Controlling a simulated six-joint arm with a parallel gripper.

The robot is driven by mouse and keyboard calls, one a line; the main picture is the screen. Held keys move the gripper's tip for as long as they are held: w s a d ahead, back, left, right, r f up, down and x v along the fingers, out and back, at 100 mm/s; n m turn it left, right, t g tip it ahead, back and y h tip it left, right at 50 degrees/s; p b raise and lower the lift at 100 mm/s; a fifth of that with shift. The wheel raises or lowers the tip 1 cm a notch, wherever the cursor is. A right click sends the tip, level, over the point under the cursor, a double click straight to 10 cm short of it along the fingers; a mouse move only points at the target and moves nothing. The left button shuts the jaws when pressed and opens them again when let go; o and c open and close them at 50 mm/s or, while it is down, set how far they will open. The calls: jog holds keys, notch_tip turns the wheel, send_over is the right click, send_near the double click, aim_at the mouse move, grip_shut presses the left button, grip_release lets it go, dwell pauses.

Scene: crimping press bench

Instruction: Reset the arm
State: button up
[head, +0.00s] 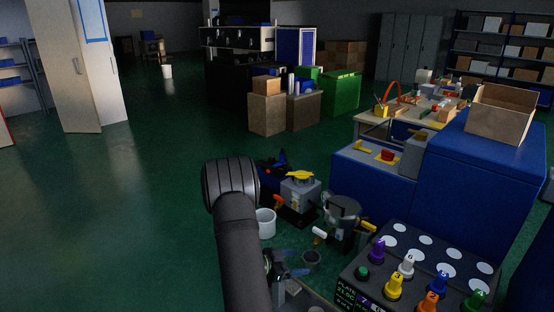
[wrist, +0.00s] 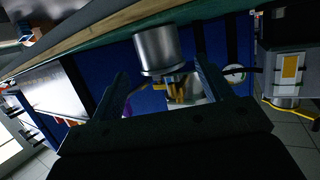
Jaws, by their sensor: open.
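My gripper (head: 296,264) shows low in the middle of the head view, partly behind my dark arm. In the wrist view my gripper (wrist: 162,70) is open, with nothing clasped between the fingers. A grey metal cylinder (wrist: 158,48) shows beyond the gap between the fingertips. I cannot tell whether it is the same cup. A yellow and dark part (wrist: 177,90) shows below the cylinder in the picture.
A black plate with numbered coloured knobs (head: 415,275) stands at the lower right. A white bucket (head: 265,222), a grey machine with a yellow top (head: 299,190) and a grey pot (head: 342,213) stand near my arm. Blue cabinets (head: 480,165) fill the right. Green floor is clear at left.

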aim_at(318, 255)
jog(key=x, duration=0.8)
jog(key=shift+d+f, duration=0.25)
notch_tip(318, 255, up, 3)
jog(key=shift+a+f, duration=0.1)
jog(key=shift+f, duration=0.15)
jog(key=shift+r, duration=0.25)
